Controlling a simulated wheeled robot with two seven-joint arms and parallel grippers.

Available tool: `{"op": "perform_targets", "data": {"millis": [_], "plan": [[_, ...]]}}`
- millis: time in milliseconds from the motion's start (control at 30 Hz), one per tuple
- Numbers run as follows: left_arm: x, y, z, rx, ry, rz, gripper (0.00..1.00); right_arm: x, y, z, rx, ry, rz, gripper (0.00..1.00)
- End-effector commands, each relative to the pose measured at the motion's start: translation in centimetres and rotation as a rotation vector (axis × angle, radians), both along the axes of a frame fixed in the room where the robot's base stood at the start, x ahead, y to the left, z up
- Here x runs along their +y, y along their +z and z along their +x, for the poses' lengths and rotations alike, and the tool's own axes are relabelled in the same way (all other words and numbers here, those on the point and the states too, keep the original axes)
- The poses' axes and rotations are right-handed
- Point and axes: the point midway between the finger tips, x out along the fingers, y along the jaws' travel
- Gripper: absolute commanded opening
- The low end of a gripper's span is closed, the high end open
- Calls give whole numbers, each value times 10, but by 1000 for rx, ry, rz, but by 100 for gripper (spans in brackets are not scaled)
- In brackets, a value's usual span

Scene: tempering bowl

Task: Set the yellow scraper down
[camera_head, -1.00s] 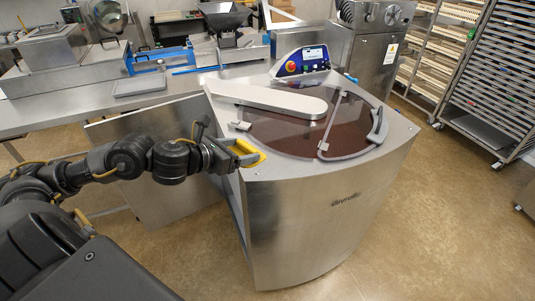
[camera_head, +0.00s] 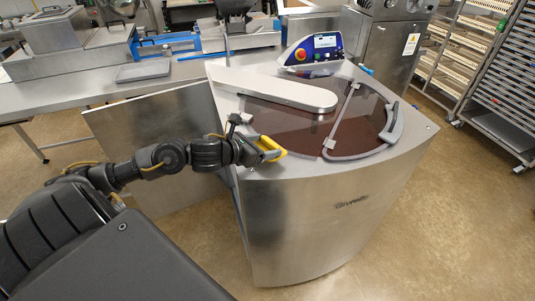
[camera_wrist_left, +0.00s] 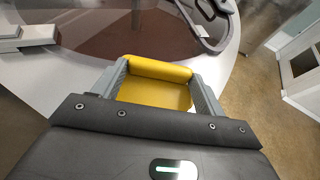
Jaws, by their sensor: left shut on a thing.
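The yellow scraper (camera_head: 272,147) is at the left front edge of the tempering machine's top (camera_head: 300,170). My left gripper (camera_head: 266,150) is shut on it. In the left wrist view, the scraper (camera_wrist_left: 157,84) sits between the two grey fingers of my left gripper (camera_wrist_left: 160,88). Its thick rounded edge faces away from my wrist. I cannot tell whether the scraper touches the steel top. My right gripper is not in view.
The machine's round bowl (camera_head: 290,122) has a clear cover with a grey handle (camera_head: 392,122). A flat steel arm (camera_head: 275,88) lies across the bowl's back. A control panel (camera_head: 318,46) stands behind. Steel benches are at the back left, rack trolleys at the right.

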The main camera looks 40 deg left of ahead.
Motion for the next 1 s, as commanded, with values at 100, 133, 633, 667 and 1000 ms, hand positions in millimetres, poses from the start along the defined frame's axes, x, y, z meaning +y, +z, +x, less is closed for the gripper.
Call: {"op": "perform_targets", "data": {"millis": [100, 133, 633, 667, 1000], "plan": [[2, -28, -2, 2, 6, -3, 49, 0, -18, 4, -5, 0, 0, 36], [3, -31, -2, 1, 6, -2, 49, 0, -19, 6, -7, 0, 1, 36], [3, -34, -2, 3, 5, 1, 88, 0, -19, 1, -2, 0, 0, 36], [3, -34, -2, 3, 5, 1, 92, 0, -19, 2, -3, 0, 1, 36], [3, -30, -2, 0, 5, 0, 94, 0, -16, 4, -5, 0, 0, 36]]}}
